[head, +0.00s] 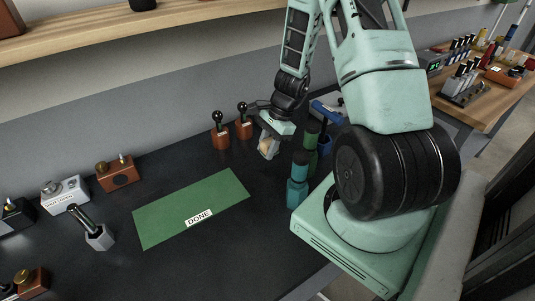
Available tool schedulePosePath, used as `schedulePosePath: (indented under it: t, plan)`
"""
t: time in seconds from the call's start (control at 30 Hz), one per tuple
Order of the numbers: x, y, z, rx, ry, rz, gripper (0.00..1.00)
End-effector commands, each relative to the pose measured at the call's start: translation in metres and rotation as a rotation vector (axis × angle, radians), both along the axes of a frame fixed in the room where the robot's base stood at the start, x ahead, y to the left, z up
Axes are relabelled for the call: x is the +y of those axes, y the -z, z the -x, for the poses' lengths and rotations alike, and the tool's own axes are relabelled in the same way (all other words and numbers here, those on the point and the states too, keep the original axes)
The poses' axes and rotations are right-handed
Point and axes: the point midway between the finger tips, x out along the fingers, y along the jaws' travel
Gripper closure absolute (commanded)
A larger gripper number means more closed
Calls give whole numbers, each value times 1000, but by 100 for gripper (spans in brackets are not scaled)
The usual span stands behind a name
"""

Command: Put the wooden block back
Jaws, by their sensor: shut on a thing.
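My gripper (267,151) points down at the middle of the dark counter, right of the green mat. It is shut on a small tan thing that looks like the wooden block (265,146). The fingers hide part of the block, and I cannot tell whether its bottom touches the counter. The green mat (165,213), with a white label reading DONE, lies flat and empty.
Two brown bases with black ball-topped levers (220,130) (243,122) stand just left of my gripper. Teal and green cylinders (297,180) and a blue object (325,110) are close on the right. Several control boxes line the left. A wooden shelf (120,45) runs above.

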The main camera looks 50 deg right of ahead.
Motion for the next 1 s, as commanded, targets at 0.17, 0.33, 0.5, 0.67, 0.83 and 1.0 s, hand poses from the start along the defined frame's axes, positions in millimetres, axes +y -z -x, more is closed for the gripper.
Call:
schedulePosePath:
  t: [0.17,0.33,0.5,0.67,0.83,1.0]
  plan:
    - [1,26,1,3,2,-3,92]
    - [0,32,0,1,1,-1,92]
    - [0,32,0,1,0,0,92]
    - [0,35,0,1,1,0,62]
    - [0,34,1,2,0,-2,46]
    - [0,34,1,1,1,-1,46]
